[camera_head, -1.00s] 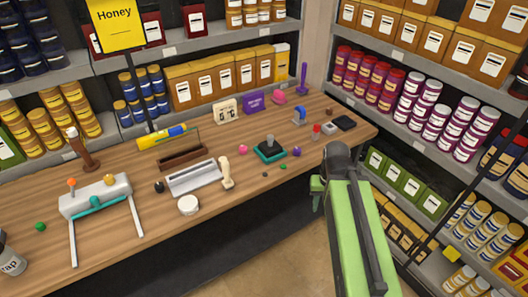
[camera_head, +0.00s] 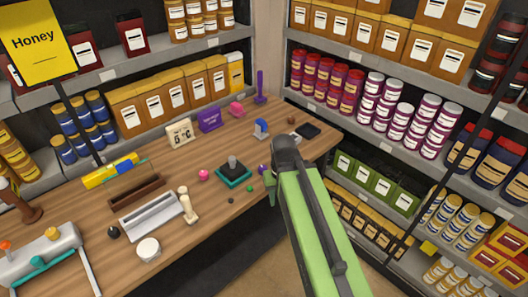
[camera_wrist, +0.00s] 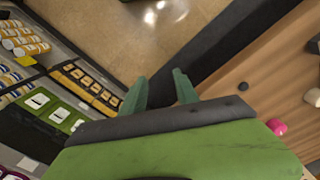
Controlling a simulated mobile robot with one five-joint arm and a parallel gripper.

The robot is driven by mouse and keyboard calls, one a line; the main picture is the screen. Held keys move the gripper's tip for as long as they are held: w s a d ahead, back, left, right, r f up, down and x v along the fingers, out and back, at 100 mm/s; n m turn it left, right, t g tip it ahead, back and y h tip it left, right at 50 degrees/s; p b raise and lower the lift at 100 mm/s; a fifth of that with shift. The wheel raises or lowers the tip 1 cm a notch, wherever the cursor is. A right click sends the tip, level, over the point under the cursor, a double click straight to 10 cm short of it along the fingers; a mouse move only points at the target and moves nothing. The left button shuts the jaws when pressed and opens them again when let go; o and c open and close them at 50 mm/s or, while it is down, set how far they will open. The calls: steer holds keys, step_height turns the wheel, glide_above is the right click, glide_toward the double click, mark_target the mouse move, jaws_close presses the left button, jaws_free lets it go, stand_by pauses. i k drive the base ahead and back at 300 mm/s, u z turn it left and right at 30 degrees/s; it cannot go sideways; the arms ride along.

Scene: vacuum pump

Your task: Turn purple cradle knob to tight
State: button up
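A small round purple knob (camera_head: 262,169) rests at the bench's front edge in the head view, partly close behind my arm. I cannot tell whether it is the cradle knob. A purple upright piece (camera_head: 260,87) stands at the back of the bench, and a purple box (camera_head: 209,119) is left of it. My gripper (camera_head: 270,188) is just in front of the small purple knob, by the bench edge. In the wrist view my gripper's two green fingers (camera_wrist: 159,90) stand apart with nothing between them. No purple knob is clear in the wrist view.
A black knob on a teal base (camera_head: 233,172) and a pink ball (camera_head: 203,175) lie left of my gripper. A blue-grey piece (camera_head: 261,129) and a black tray (camera_head: 307,131) are behind it. Loaded shelves (camera_head: 400,160) stand on the right. Floor shows below the bench.

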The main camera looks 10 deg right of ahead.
mark_target(262, 167)
steer(key=i, duration=0.55)
steer(key=z, duration=0.1)
steer(key=k, duration=0.55)
steer(key=u, duration=1.65)
steer(key=k, duration=1.05)
steer(key=z, duration=1.1)
steer(key=i, duration=1)
